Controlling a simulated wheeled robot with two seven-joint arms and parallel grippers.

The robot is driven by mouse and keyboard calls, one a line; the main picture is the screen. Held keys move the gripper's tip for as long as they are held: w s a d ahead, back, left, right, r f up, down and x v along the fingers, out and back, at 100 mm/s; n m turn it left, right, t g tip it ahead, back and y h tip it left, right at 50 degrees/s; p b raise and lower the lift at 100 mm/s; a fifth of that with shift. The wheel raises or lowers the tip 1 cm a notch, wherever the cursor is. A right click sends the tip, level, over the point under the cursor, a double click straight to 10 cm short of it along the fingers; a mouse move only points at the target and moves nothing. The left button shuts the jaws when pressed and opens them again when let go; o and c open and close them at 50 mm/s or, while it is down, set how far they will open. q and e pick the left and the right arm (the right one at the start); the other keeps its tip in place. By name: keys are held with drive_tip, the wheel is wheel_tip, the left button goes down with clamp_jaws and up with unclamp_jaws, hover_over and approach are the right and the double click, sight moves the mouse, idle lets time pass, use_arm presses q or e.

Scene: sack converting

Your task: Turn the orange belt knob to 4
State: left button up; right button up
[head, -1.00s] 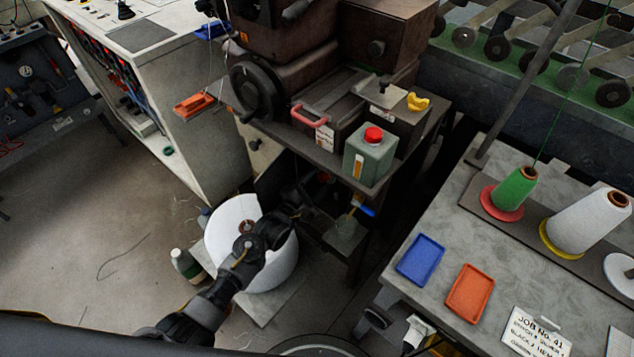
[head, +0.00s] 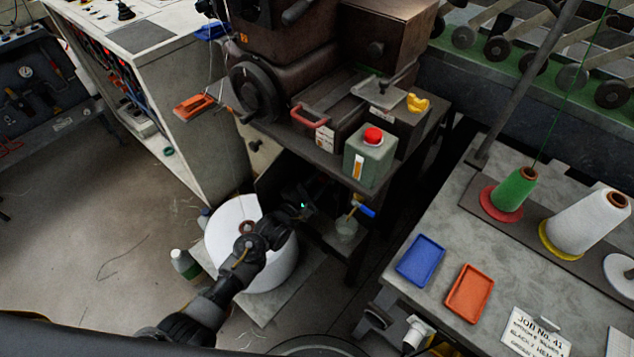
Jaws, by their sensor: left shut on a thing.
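I cannot make out the orange belt knob or its numbers. My left arm comes in from the lower left, over the large white roll. My left gripper (head: 303,204) is in the dark space under the machine's table, with a small green light showing on it. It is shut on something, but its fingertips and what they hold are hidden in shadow. My right gripper is not in view.
The brown machine (head: 290,38) and its table stand above my left gripper. The white roll (head: 223,222) stands under my forearm. A green can with a red cap (head: 370,157) stands at the table's edge.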

use_arm(q)
drive_tip(key=shift+m, duration=3.1)
drive_tip(key=o, duration=1)
drive_tip(key=v, duration=1.1)
drive_tip(key=shift+w+f+p, duration=0.1)
drive_tip(key=shift+f+p, duration=0.15)
drive_tip(key=shift+p, duration=0.05)
